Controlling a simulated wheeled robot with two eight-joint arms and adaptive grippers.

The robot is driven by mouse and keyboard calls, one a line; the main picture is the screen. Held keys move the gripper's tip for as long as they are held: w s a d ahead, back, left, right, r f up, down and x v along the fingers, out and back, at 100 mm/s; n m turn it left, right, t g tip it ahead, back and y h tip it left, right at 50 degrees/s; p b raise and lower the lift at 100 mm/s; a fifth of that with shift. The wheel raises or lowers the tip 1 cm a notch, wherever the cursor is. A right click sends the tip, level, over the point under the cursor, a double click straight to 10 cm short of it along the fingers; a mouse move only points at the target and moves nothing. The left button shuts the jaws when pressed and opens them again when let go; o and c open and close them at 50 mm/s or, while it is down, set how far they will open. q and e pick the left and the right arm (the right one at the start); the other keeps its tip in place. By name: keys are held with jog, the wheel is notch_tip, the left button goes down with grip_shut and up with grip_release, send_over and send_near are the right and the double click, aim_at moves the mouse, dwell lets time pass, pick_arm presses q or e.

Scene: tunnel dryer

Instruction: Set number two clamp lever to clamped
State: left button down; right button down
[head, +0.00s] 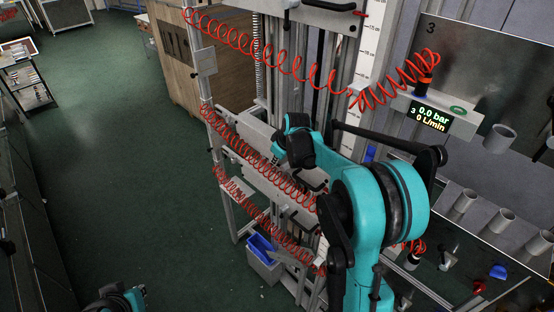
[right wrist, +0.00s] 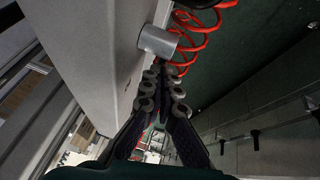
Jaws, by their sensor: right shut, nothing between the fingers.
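My right gripper (right wrist: 162,78) is shut and empty in the right wrist view, its fingertips just below a short grey cylinder (right wrist: 158,42) on the side of a pale beam (right wrist: 95,40). I cannot tell whether they touch. In the head view my right arm reaches in front of the clamping frame, and its gripper (head: 318,184) is small and dark by the middle crossbeam (head: 258,160). I cannot make out the number two clamp lever or its position; the arm hides part of that area.
Red coiled hoses (head: 255,157) hang across the frame, close to the right gripper. A panel marked 3 (head: 480,80) with a pressure display (head: 430,115) stands right. A blue-lined bin (head: 264,262) stands below. The green floor (head: 110,150) at left is clear.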

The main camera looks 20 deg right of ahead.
jog(key=f+g+h+b, duration=0.1)
jog(key=f+g, duration=0.1)
jog(key=w+f+g+b, duration=0.1)
jog(key=g+b, duration=0.1)
jog(key=g, duration=0.1)
jog(key=shift+a+f+h, duration=0.2)
jog(key=shift+f+h, duration=0.2)
jog(key=shift+r, duration=0.1)
dwell(0.4)
dwell(1.1)
